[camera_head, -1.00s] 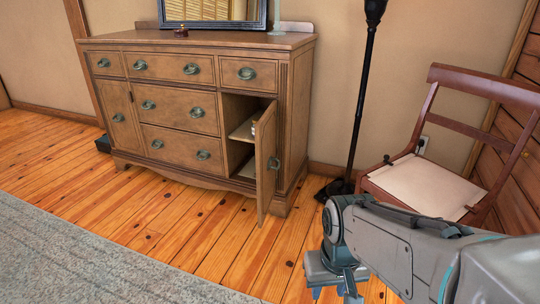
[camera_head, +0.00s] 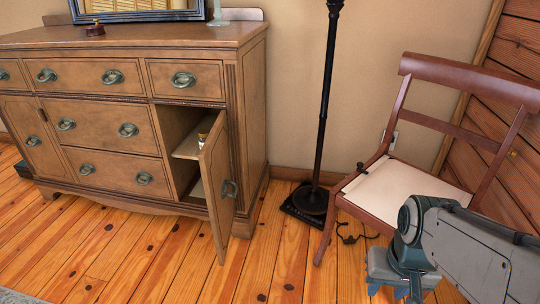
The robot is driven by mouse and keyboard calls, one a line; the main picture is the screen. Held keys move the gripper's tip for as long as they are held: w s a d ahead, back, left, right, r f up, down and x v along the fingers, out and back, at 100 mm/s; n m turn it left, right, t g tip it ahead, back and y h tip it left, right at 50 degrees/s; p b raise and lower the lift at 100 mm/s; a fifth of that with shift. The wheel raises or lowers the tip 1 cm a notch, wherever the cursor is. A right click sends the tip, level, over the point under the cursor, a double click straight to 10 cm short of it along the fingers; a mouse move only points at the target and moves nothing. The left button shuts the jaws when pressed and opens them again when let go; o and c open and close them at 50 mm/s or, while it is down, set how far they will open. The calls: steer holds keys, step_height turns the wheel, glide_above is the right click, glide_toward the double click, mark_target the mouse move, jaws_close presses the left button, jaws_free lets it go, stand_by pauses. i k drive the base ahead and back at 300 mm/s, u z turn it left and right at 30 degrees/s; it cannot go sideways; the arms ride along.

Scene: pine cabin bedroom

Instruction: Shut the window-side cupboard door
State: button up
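The wooden sideboard (camera_head: 205,75) stands against the wall on the left. Its right cupboard door (camera_head: 218,185) stands wide open, swung out toward me, with a green-bronze handle (camera_head: 229,189) on its right-hand face. Inside the open compartment is a shelf (camera_head: 190,150) with a small item (camera_head: 202,139) on it. The left cupboard door (camera_head: 32,139) is shut. My gripper (camera_head: 395,290) is low at the bottom right, well to the right of the open door and touching nothing that I can see. Its fingertips are cut off by the frame edge.
A black floor lamp (camera_head: 324,120) stands on a dark base between the sideboard and a wooden chair (camera_head: 395,185) with a cream seat. A cord lies on the floor by the chair. The plank floor (camera_head: 260,270) before the open door is clear.

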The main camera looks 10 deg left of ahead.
mark_target(214, 156)
steer(key=u, duration=0.1)
steer(key=i, duration=0.55)
steer(key=u, duration=0.95)
steer(key=i, duration=0.6)
steer(key=u, duration=0.5)
